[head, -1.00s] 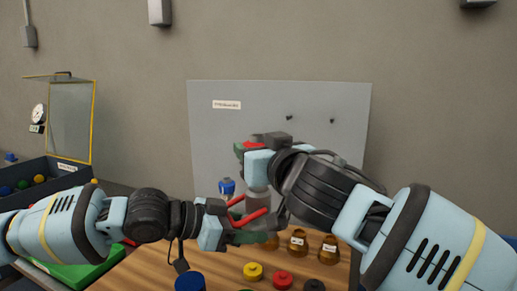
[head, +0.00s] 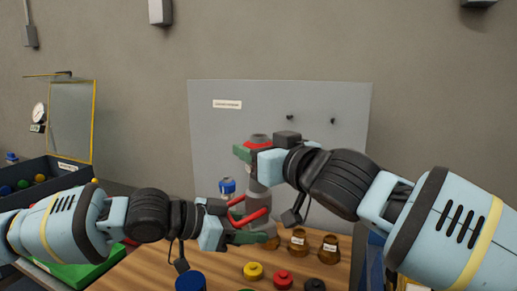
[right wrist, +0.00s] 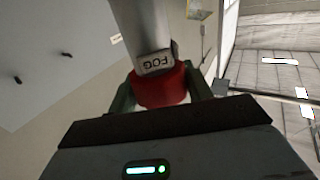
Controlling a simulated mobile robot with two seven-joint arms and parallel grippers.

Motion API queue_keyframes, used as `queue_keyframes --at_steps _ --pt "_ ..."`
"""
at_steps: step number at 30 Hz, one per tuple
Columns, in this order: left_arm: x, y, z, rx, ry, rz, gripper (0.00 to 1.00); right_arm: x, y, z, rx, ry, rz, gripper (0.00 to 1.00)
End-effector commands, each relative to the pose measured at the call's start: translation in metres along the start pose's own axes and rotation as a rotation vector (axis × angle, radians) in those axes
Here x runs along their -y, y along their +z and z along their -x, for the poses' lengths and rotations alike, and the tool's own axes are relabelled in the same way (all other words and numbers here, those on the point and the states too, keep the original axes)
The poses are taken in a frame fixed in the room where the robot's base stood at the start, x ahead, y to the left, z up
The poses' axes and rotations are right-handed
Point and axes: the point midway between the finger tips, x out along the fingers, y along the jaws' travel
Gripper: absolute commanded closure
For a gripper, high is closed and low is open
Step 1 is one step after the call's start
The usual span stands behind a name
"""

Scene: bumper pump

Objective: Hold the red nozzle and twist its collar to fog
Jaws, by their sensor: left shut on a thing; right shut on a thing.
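The nozzle stands upright in the head view, with a grey body (head: 259,194), red lower parts (head: 257,215) and a red collar (head: 258,142) near its top. My left gripper (head: 248,228) is shut on the lower part of the nozzle; its exact contact is partly hidden. My right gripper (head: 256,152) is shut on the collar. In the right wrist view the red collar (right wrist: 162,87) sits between the green fingers of my right gripper (right wrist: 165,92). A FOG label (right wrist: 154,63) on the grey part lies right beside the collar.
A grey board (head: 225,125) stands behind the nozzle. A dark bin (head: 62,178) is at the left.

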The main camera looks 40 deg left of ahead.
Motion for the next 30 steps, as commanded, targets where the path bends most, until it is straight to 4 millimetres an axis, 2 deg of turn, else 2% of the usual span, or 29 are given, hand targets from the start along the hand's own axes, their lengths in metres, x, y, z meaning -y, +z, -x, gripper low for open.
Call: queue_keyframes --at_steps 1,11,30 --pt "0.0 -0.005 0.002 -0.012 -0.002 -0.007 0.92 0.002 0.002 -0.001 0.006 -0.018 0.009 0.73" --pt "-0.001 -0.007 0.002 -0.016 0.001 -0.009 0.92 0.009 0.002 -0.005 -0.013 -0.141 0.009 0.73" --pt "-0.001 -0.006 0.002 -0.016 0.002 -0.013 0.92 -0.003 -0.002 0.0 -0.014 -0.295 -0.004 0.73"
